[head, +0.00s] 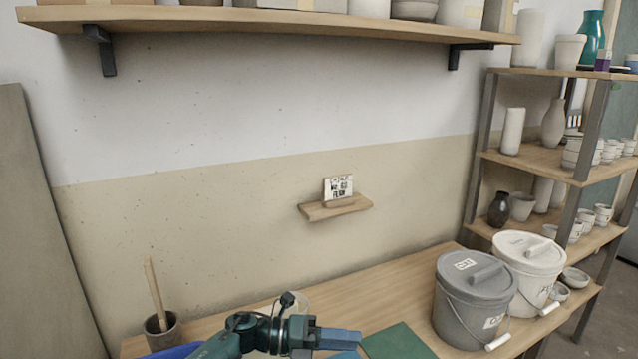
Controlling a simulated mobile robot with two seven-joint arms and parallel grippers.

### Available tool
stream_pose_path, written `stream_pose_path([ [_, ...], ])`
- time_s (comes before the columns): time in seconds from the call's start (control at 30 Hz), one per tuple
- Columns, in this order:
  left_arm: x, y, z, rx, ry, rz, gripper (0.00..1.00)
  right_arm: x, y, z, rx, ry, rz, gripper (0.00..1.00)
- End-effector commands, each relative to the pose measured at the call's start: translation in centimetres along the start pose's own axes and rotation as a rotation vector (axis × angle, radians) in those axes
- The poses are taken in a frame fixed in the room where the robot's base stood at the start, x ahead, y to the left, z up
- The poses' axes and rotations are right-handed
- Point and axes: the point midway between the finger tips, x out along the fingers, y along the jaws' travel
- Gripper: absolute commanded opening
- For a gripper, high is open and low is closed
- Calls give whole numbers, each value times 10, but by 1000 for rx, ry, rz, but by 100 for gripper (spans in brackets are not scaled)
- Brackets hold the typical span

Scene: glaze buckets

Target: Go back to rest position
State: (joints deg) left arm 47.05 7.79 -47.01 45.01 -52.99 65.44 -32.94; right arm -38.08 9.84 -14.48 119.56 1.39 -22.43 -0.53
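My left gripper (338,340) is at the bottom centre, over the wooden table (390,288), with its arm coming in from the lower left. I see it from the side and its lower part is cut off by the picture edge, so I cannot tell whether its fingers are open or shut. A grey lidded bucket (462,308) and a white lidded bucket (540,262) stand upright on the table's right, apart from the gripper. My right gripper is not in view.
A green mat (398,343) lies just right of the gripper. A dark cup (163,332) with a wooden stick stands at left, near something blue. A small wall shelf (350,209) holds a sign. A pottery rack (545,163) stands at right. The table's middle looks clear.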

Motion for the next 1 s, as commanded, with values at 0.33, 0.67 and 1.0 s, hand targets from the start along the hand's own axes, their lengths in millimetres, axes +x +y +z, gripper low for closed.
stream_pose_path([
  [0.33, -23, 16, -62, -781, -730, -289, 34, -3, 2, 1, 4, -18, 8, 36],
  [0.67, -128, 50, -192, -1629, -1323, -403, 34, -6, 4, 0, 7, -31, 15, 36],
  [1.0, -173, 37, -290, -2080, -1586, -403, 34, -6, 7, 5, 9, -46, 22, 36],
])
